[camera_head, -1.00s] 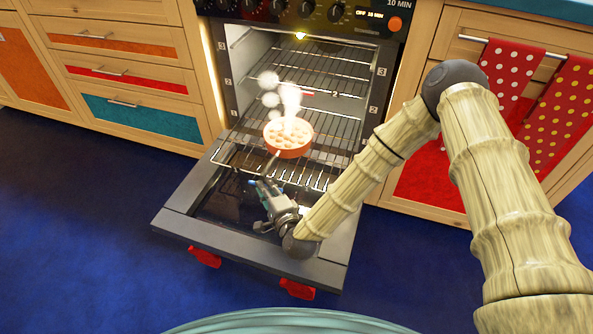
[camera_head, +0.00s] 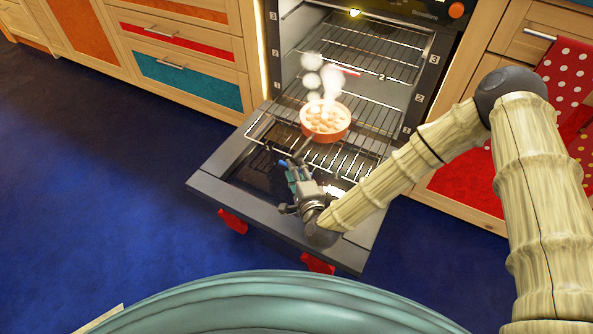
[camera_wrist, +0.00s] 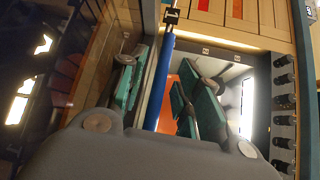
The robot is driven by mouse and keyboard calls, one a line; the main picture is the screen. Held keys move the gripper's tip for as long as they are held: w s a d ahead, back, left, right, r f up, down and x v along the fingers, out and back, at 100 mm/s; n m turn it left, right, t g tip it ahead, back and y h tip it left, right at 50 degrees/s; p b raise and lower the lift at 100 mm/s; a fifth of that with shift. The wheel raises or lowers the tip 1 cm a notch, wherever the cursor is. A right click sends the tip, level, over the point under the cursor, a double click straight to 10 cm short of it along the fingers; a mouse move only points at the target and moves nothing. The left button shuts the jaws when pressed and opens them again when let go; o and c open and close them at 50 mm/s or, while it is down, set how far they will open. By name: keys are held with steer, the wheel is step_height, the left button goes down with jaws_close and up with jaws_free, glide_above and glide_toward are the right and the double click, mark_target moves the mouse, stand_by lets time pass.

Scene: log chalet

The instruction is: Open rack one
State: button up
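Rack one (camera_head: 262,135) is the lowest wire rack. Its front part stands out of the oven above the lowered door (camera_head: 215,190). A round orange pot (camera_head: 325,122) of pale food sits on it and steams, its thin dark handle pointing toward my gripper (camera_head: 290,165). My gripper is low over the door at the rack's front edge.
Higher racks (camera_head: 370,50) are inside the lit oven. Red pieces (camera_head: 318,262) stick out below the door's front. Drawers (camera_head: 185,70) stand to the left and a dotted towel (camera_head: 567,80) hangs at the right. The blue floor (camera_head: 90,190) on the left is clear.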

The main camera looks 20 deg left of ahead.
steer(key=v, duration=1.2)
steer(key=shift+d, duration=0.1)
stand_by(0.4)
